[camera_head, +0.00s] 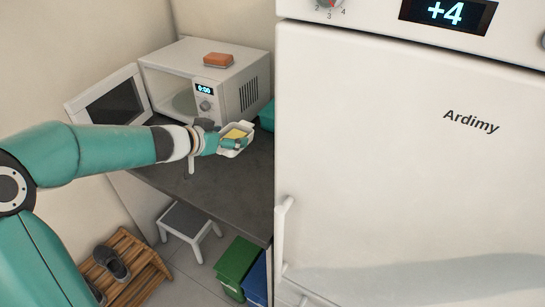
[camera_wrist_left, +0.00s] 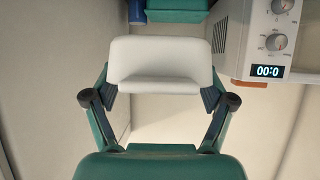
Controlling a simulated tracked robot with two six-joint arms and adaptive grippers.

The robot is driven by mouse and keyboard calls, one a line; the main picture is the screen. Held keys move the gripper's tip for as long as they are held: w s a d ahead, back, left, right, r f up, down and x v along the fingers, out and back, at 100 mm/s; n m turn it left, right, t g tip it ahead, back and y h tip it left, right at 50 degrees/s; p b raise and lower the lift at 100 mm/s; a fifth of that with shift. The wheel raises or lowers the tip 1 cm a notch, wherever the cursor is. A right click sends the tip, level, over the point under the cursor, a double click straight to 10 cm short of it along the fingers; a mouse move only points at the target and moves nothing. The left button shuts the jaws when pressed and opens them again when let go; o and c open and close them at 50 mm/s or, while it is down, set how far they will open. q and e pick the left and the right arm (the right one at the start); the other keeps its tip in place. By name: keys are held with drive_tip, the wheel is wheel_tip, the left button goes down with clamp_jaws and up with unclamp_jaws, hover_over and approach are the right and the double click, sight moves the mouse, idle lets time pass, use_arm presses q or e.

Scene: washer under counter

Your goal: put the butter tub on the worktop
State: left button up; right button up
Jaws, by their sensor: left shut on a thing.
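The butter tub (camera_head: 246,128) is a small white open tub with yellow butter showing inside. My left gripper (camera_head: 233,143) is shut on it, and the tub sits between the two fingers in the left wrist view (camera_wrist_left: 160,65). The tub is over the dark grey worktop (camera_head: 235,190), in front of the microwave's right side. I cannot tell for sure whether its base touches the worktop. My right gripper is not in view.
A white microwave (camera_head: 241,75) with its door (camera_head: 108,100) open stands at the back, with an orange-brown block (camera_head: 217,59) on top. A teal box (camera_head: 267,117) is behind the tub. The tall white fridge (camera_head: 400,150) bounds the right. The worktop's front part is clear.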

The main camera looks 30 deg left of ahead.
use_arm(q)
drive_tip(key=b, duration=1.1)
hover_over(238, 196)
wheel_tip(238, 196, down, 14)
drive_tip(key=shift+w+f, duration=0.1)
drive_tip(key=shift+f, duration=0.1)
drive_tip(key=shift+a+f+b, duration=0.1)
drive_tip(key=shift+f+b, duration=1.2)
drive_tip(key=shift+f, duration=1.4)
drive_tip(key=shift+r, duration=0.1)
drive_tip(key=o, duration=1.2)
